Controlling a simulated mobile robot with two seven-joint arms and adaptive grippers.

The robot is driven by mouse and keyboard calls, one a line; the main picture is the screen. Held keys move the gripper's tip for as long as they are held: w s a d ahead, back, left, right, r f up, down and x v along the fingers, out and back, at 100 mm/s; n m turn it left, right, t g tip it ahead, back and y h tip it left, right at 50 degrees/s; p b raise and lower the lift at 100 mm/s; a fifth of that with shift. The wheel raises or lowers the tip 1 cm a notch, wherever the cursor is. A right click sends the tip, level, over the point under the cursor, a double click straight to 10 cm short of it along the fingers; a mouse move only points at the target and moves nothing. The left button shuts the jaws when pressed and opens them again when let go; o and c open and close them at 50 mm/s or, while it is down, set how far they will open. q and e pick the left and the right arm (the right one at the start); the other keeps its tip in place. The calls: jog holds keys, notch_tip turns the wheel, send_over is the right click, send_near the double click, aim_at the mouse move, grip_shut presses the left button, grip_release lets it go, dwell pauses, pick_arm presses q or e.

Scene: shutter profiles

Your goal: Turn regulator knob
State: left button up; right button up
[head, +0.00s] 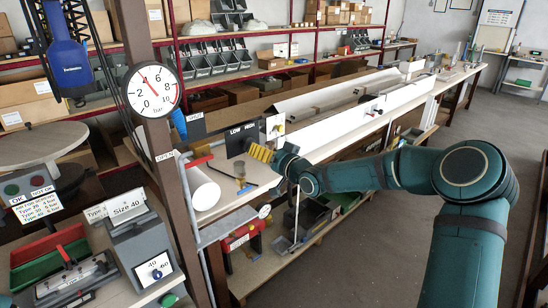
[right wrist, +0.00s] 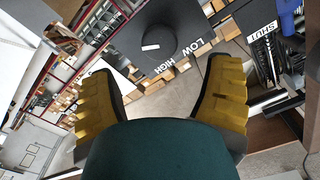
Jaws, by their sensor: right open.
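The regulator is a dark panel marked LOW and HIGH (head: 232,144), beside the rack post in the head view. Its round black knob (right wrist: 155,47) shows in the right wrist view with a white mark on its face. My right gripper (head: 259,153) has yellow fingers and is right in front of the panel, hiding part of the knob in the head view. In the right wrist view the gripper (right wrist: 160,95) is open and empty, its fingers wide apart. The knob lies beyond the fingertips, roughly between them. Contact is not visible. My left gripper is not in view.
A round pressure gauge (head: 152,90) in bar is on the brown post at left. A blue tool (head: 66,60) hangs left of it. Long white profiles (head: 335,125) stretch away behind my right arm. The floor at right is clear.

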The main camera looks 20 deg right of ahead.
jog(key=shift+v, duration=2.3)
jog(key=s+a+f+g+b, duration=0.15)
jog(key=a+f, duration=0.25)
jog(key=f, duration=0.4)
jog(key=s+a+f+g, duration=0.3)
jog(key=a+f, duration=0.2)
jog(key=f, duration=0.2)
jog(key=s+a+f+g+b, duration=0.1)
jog(key=s+a+f+g, duration=0.2)
jog(key=f, duration=0.5)
jog(key=s+a+f+g+h+b, duration=0.1)
jog(key=s+a+f+g, duration=0.3)
jog(key=s+f, duration=0.5)
jog(key=s+a+f+g+b, duration=0.1)
jog(key=s+a+f+g, duration=0.2)
jog(key=s+f, duration=0.6)
jog(key=s, duration=0.4)
jog(key=shift+s+a+n+g+h, duration=0.3)
jog(key=shift+a+g+h, duration=0.05)
jog(key=shift+h, duration=0.05)
